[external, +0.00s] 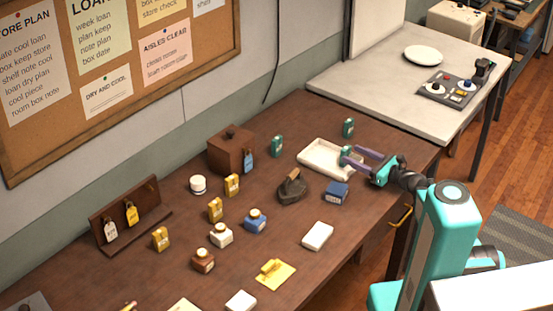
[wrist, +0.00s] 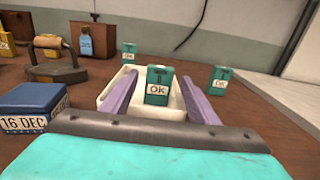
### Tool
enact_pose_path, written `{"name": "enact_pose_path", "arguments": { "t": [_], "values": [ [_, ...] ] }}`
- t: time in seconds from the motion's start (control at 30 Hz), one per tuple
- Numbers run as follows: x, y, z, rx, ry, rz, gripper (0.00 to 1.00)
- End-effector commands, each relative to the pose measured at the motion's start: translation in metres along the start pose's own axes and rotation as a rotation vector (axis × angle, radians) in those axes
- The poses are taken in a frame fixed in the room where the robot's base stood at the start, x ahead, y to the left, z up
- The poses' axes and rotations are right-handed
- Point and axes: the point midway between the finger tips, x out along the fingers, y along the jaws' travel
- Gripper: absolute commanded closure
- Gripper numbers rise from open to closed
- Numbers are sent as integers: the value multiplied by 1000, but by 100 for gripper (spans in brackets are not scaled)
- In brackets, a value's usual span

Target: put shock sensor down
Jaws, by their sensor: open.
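A small teal shock sensor (wrist: 159,76) with a white "OK" label stands upright in the white tray (external: 318,150). It also shows small in the external view (external: 346,151). My gripper (external: 350,156) is open over the tray's right part, with its purple fingers on either side of the sensor; in the wrist view a gap shows between fingers and sensor. Two similar teal sensors stand outside the tray: one behind and left of it (external: 277,145), one behind and right (external: 348,127). The tray's near side is partly hidden by my gripper in the wrist view.
A dark blue box (external: 336,191) marked "16 DEC" sits close to the tray's front. An old iron (external: 292,187) stands left of it. A wooden box (external: 231,150), bottles and small yellow items fill the left. The tabletop right of the tray is mostly clear.

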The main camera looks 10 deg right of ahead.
Motion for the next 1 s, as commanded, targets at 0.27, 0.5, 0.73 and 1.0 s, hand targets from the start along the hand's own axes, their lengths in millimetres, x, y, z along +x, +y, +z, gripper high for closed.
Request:
{"name": "enact_pose_path", "arguments": {
  "t": [0.27,0.5,0.73,1.0],
  "values": [
    [-11,0,4,2,-1,-1,46],
    [-25,0,3,2,0,-1,46],
    [-34,0,2,1,0,-2,46],
    [-37,1,0,0,-1,-1,46]
  ]
}}
